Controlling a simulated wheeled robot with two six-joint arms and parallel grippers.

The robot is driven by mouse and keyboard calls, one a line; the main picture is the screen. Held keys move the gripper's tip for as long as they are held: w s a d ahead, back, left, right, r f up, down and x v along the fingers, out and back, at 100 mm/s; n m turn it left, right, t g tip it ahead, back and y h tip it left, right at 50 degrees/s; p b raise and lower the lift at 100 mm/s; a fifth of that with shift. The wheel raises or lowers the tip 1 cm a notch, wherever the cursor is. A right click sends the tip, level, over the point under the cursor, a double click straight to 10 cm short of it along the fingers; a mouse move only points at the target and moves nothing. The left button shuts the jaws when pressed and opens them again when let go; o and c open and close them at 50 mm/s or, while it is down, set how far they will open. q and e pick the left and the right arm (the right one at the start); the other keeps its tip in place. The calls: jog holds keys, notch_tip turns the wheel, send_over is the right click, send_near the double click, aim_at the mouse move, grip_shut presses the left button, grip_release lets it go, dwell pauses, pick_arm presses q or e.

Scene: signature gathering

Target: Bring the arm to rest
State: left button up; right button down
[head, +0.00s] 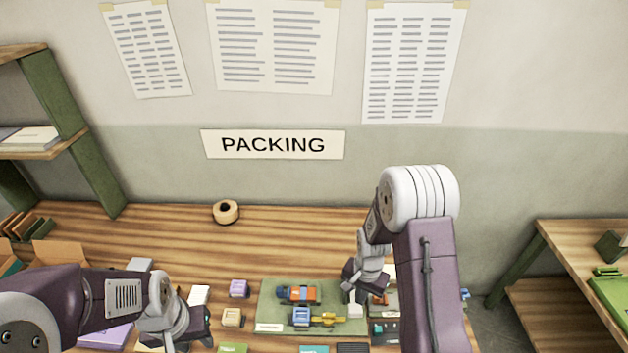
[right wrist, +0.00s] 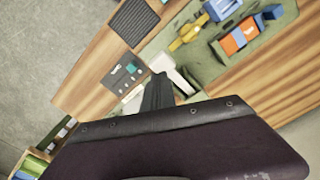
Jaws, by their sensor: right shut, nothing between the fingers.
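My right arm comes up in front of the table in the head view and bends down over a green mat (head: 270,313). Its gripper (head: 358,285) is above the right part of the mat, next to a small white block (head: 355,311). In the right wrist view the right gripper (right wrist: 158,92) is a narrow dark shape, shut, with nothing seen in it, near a white item (right wrist: 164,62). My left arm reaches in from the left, low over the table. Its gripper (head: 197,330) is small and dark there, and its finger gap cannot be made out.
The mat holds an orange and blue toy truck (head: 298,294) and a blue and yellow one (head: 318,318). A tape roll (head: 226,212) stands behind on bare tabletop. Small boxes, such as a purple one (head: 238,288), lie between the arms. A side table (head: 590,262) stands right.

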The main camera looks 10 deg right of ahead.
jog(key=shift+f+b, duration=0.3)
jog(key=shift+b, duration=0.05)
jog(key=s+a+n+t+b, duration=0.1)
jog(key=s+a+n+b, duration=0.4)
jog(key=s+n+b, duration=0.3)
jog(key=b, duration=0.3)
jog(key=shift+s+r, duration=0.2)
jog(key=shift+s, duration=0.1)
